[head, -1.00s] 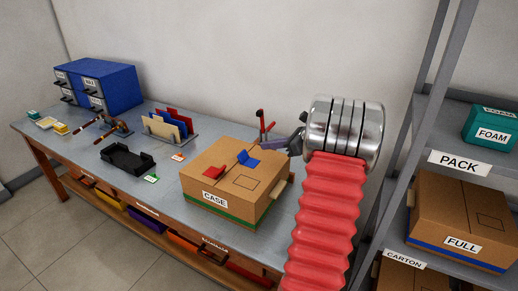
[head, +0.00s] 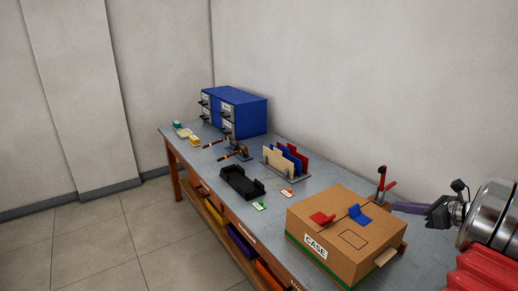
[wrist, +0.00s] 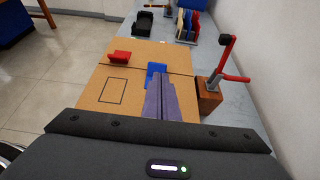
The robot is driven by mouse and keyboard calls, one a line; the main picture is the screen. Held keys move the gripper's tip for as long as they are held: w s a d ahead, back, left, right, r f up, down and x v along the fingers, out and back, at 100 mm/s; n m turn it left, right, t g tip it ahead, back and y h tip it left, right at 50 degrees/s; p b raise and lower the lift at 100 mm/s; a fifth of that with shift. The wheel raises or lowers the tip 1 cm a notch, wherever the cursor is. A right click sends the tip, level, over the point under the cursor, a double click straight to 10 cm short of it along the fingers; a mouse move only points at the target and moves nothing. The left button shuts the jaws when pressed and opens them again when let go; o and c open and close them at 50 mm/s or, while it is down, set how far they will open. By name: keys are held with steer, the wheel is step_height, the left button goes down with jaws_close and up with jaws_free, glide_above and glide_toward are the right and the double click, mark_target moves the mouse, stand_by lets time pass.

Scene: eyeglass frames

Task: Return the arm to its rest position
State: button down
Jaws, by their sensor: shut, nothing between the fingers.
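My gripper (head: 396,208) is at the right of the head view, at the end of my arm with its red bellows sleeve. In the wrist view its purple-grey fingers (wrist: 160,98) are together with nothing between them. They point over the closed CASE carton (head: 341,236), near the blue clip on its top (head: 359,215). I cannot tell the exact gap between fingertips and carton. The carton top also shows in the wrist view (wrist: 112,92), with a red clip (wrist: 120,57) on it.
A red-handled device on a wooden block (wrist: 209,98) stands beside the carton. The grey bench (head: 222,163) also holds a black tray (head: 240,184), a rack of coloured cards (head: 286,162) and a blue drawer cabinet (head: 245,111). Open floor lies to the left.

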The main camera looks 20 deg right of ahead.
steer(key=s+a+f+n+g, duration=0.3)
steer(key=s+a+f+n, duration=0.15)
steer(key=f, duration=0.25)
steer(key=a+n+g, duration=0.3)
steer(key=a+n, duration=0.3)
steer(key=a, duration=0.2)
steer(key=s+a+r+n+h, duration=0.1)
steer(key=s+a+r+n, duration=0.1)
steer(key=a+n, duration=0.5)
steer(key=s+a+r+n+h, duration=0.1)
steer(key=a+r+n, duration=0.4)
steer(key=a, duration=1.4)
steer(key=s+a+r+n+g, duration=0.1)
steer(key=s+a+r+n, duration=0.2)
steer(key=a+n, duration=0.8)
steer(key=shift+s+a+r+h, duration=0.35)
steer(key=shift+s+a, duration=0.25)
steer(key=shift+a, duration=0.65)
